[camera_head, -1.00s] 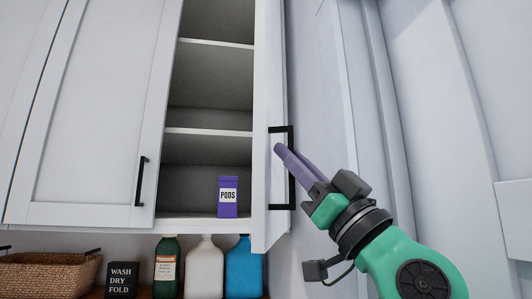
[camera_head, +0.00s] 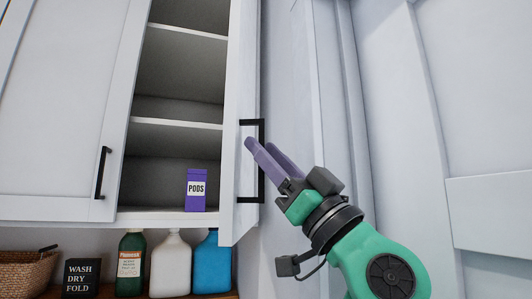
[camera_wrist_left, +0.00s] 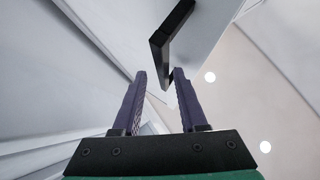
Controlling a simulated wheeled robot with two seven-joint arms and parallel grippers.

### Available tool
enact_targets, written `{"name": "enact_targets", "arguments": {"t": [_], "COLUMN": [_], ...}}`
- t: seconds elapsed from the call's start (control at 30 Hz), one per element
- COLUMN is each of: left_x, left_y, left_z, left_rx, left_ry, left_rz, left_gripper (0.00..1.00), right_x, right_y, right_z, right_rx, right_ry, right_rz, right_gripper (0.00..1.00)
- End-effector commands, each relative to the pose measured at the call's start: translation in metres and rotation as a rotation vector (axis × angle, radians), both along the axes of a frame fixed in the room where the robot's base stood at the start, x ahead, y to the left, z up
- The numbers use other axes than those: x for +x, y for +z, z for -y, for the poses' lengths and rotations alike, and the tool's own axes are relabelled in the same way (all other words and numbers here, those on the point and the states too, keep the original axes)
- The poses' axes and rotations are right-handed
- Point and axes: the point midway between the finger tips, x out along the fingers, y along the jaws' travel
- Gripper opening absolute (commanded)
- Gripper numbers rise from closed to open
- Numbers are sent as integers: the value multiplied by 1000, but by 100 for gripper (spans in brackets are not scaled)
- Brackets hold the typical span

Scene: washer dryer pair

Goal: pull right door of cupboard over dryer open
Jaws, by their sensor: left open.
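The right door (camera_head: 240,110) of the white cupboard stands swung well out, showing the shelves inside. Its black bar handle (camera_head: 262,160) is on the door's face at the right and also shows in the left wrist view (camera_wrist_left: 172,40). My left gripper (camera_head: 262,146), with purple fingers, is at the handle's upper half and overlaps it in the head view. My right gripper is not in view.
The cupboard's left door (camera_head: 65,110) is shut. A purple PODS box (camera_head: 196,190) stands on the bottom shelf. Below are a green bottle (camera_head: 131,262), a white jug (camera_head: 171,265), a blue jug (camera_head: 211,265), a sign (camera_head: 81,278) and a basket (camera_head: 25,270). A wall is close on the right.

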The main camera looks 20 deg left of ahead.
Motion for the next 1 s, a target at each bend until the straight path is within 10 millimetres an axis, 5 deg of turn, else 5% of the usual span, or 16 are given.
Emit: {"name": "enact_targets", "arguments": {"t": [0.4,0.6,1.0], "left_x": [-34,-41,-41], "left_y": [-85,-99,-98], "left_z": [71,87,88], "left_rx": [3,1,1], "left_ry": [-1,0,-1], "left_rz": [2,0,0], "left_gripper": [42,42,42], "right_x": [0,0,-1], "right_y": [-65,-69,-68], "right_z": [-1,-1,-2], "right_rx": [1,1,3], "right_ry": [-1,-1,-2], "right_rz": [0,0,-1], "right_gripper": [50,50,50]}}
